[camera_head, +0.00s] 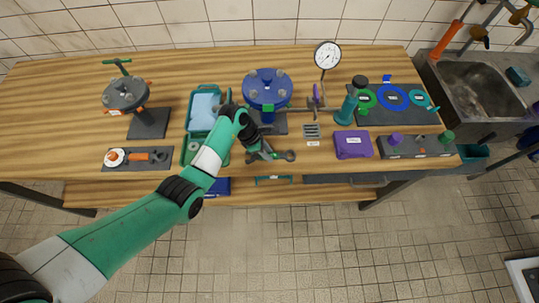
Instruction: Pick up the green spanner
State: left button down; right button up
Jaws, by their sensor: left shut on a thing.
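My left gripper (256,151) is at the front edge of the wooden bench, below the blue round flanged vessel. It is shut on a small spanner (289,155), whose dark open end sticks out to the right of the fingers. The spanner looks dark grey in this view, and its green colour is hard to make out. The rest of it is hidden by the gripper. I cannot tell whether it touches the bench. My right gripper is not in view.
A teal tray (190,150) lies left of the gripper, partly behind my arm. The blue vessel (266,88) stands behind it. A small grey grate (312,131) and a purple pouch (353,144) lie to the right. A grey vessel (125,93) stands at the left.

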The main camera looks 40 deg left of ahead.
pick_arm(q)
jog(key=shift+r, duration=0.1)
jog(key=shift+r, duration=0.3)
jog(key=r+p, duration=0.1)
jog(key=r, duration=0.1)
jog(key=r+p, duration=0.2)
jog(key=shift+s+d+r, duration=0.1)
jog(key=shift+s, duration=0.3)
jog(key=s+d+r+p, duration=0.1)
jog(key=s+r, duration=0.2)
jog(key=s, duration=0.3)
jog(key=s+d+r+p, duration=0.2)
jog(key=s, duration=0.4)
jog(key=shift+s+r, duration=0.4)
jog(key=shift+d, duration=0.1)
